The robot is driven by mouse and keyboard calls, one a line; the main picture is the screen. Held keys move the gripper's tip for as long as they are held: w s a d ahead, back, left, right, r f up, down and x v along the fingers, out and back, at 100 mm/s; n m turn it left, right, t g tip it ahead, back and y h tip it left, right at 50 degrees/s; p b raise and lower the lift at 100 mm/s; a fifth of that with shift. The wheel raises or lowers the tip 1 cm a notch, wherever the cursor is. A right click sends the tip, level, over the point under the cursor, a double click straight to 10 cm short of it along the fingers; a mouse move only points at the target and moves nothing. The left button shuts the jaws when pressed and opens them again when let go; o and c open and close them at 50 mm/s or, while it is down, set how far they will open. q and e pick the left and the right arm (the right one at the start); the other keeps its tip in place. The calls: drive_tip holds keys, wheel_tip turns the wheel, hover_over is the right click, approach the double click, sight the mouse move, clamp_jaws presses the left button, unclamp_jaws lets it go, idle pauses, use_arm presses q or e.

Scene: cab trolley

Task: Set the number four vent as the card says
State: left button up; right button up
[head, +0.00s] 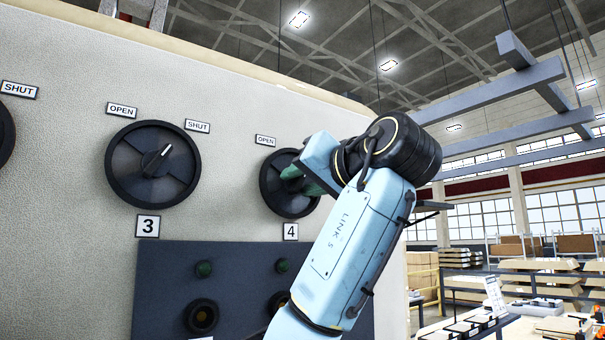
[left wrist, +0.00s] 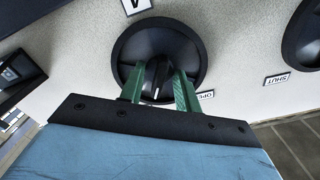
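The number four vent dial (head: 285,200), black and round, is on the cream panel above the 4 label (head: 290,231). Its OPEN label (head: 265,140) is at upper left; my arm hides much of its right side. My left gripper (head: 294,174) is at the dial. In the left wrist view, seen upside down, the green fingers (left wrist: 160,72) stand either side of the dial's black knob (left wrist: 154,75), with a small gap seeming to show beside it. A white mark on the knob points toward my gripper's palm. My right gripper and any card are not in view.
The number three vent dial (head: 153,163) is close on the left, its pointer toward upper right, near its SHUT label (head: 197,126). A dark box (head: 240,285) with green and black buttons is below the dials. Shelves and benches are at far right.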

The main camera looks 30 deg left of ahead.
use_arm(q)
drive_tip(key=shift+w+a, duration=0.1)
drive_tip(key=shift+a, duration=0.05)
drive_tip(key=shift+c, duration=0.3)
clamp_jaws()
drive_tip(key=n+b, duration=0.1)
drive_tip(key=n, duration=0.2)
drive_tip(key=shift+f, duration=0.15)
drive_tip(key=n, duration=0.3)
drive_tip(key=shift+w+n+b, duration=0.1)
drive_tip(key=shift+n+b, duration=0.25)
drive_tip(key=shift+n, duration=0.05)
drive_tip(key=shift+n+p, duration=0.3)
drive_tip(key=shift+n, duration=2.2)
